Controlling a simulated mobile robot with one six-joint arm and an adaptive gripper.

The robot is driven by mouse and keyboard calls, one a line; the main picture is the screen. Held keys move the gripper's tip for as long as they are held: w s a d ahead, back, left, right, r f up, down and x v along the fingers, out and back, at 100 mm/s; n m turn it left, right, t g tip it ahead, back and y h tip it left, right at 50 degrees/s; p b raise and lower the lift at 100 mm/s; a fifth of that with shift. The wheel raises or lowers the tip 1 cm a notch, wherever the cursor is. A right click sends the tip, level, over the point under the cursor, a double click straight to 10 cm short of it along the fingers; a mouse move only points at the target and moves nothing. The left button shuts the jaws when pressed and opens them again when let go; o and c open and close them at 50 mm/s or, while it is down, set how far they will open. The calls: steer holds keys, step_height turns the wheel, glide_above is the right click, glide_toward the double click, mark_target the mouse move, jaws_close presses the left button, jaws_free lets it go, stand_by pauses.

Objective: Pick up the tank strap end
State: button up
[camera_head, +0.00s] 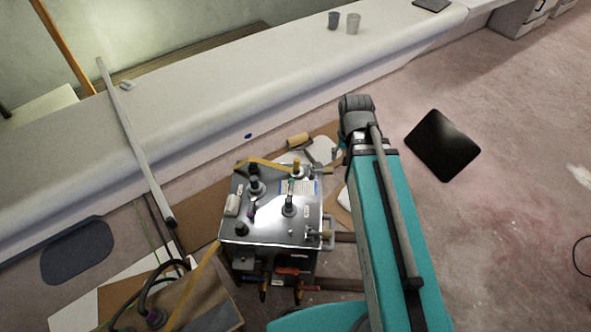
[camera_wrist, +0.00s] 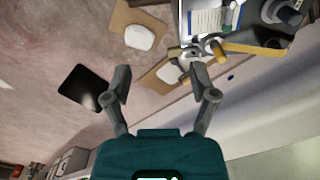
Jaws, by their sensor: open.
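A yellow strap (camera_head: 262,162) runs across the far edge of the shiny metal tank (camera_head: 270,228) in the head view. It also shows in the wrist view (camera_wrist: 252,50), at the upper right. A second yellow strap length (camera_head: 200,275) slants down at the tank's near left. I cannot tell which piece is the strap's free end. My gripper (camera_wrist: 160,82) is open and empty in the wrist view, with the strap to the right of its fingers and apart from them. In the head view my arm hides most of the gripper, beyond the tank's right side.
A tan cylinder (camera_head: 298,140) lies behind the tank. A black panel (camera_head: 443,145) lies on the open floor at right. A grey pole (camera_head: 135,145) leans at left.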

steer(key=w+a+f+m+b, duration=0.5)
steer(key=w+a+f+m, duration=0.15)
steer(key=w, duration=0.35)
steer(key=m+b, duration=0.5)
steer(key=m, duration=0.4)
glide_above(297, 160)
steer(key=shift+w+f, duration=0.15)
steer(key=shift+f, duration=0.8)
steer(key=shift+w+f, duration=0.1)
steer(key=shift+f, duration=0.85)
step_height(297, 160, down, 9)
steer(key=b, duration=0.8)
steer(key=shift+r, duration=0.2)
steer(key=shift+f, duration=0.1)
steer(key=shift+s+f+b, duration=0.2)
steer(key=shift+f+b, duration=2.3)
steer(key=shift+b, duration=0.25)
jaws_close()
